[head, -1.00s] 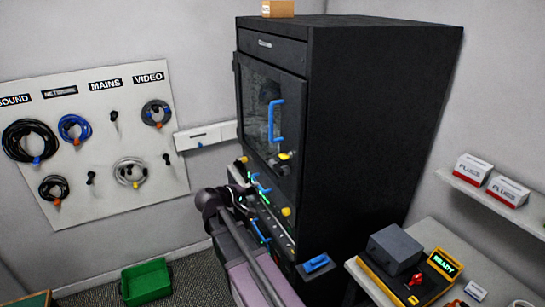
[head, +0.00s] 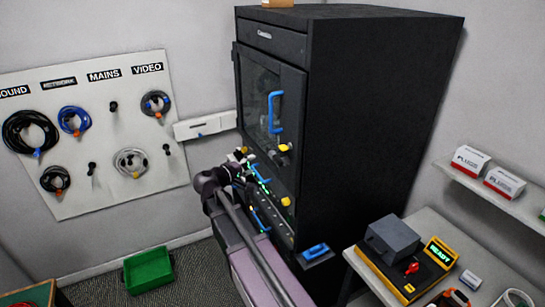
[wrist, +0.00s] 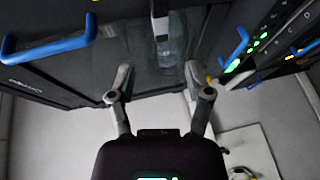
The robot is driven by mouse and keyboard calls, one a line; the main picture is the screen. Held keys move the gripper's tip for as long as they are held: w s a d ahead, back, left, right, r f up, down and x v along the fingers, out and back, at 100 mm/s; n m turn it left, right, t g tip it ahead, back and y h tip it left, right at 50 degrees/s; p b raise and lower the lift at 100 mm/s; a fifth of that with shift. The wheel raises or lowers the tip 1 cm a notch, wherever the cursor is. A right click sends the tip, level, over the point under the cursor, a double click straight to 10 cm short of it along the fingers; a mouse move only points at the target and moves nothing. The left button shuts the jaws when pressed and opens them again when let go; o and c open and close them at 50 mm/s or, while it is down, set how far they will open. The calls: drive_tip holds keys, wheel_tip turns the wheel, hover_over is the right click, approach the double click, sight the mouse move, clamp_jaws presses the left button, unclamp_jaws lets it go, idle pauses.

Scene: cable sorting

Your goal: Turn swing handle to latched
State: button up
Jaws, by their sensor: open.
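The black cabinet (head: 385,120) has a glazed door (head: 258,95) with a blue pull handle (head: 275,112). Below that handle is a small latch fitting with a yellow knob (head: 284,148); whether it is turned to latched is too small to tell. In the wrist view a pale upright bar (wrist: 160,24), possibly the swing handle, stands beyond my fingers against the dark door. My gripper (wrist: 158,74) is open and empty, its two fingers apart on either side of the bar's line. In the head view my gripper (head: 240,158) is small, in front of the lower door.
Lit units with blue handles (head: 262,220) fill the lower cabinet, close to my arm. A blue-handled ledge (head: 316,252) juts out at the cabinet's front corner. A bench with a yellow device (head: 402,262) stands right. A green bin (head: 149,271) is on the floor.

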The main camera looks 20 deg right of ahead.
sight(271, 156)
drive_tip(key=b+x, duration=0.2)
drive_tip(key=x, duration=1)
drive_tip(key=shift+w+d+f, duration=0.1)
drive_tip(key=shift+w+d, duration=0.1)
drive_tip(key=shift+d, duration=0.15)
clamp_jaws()
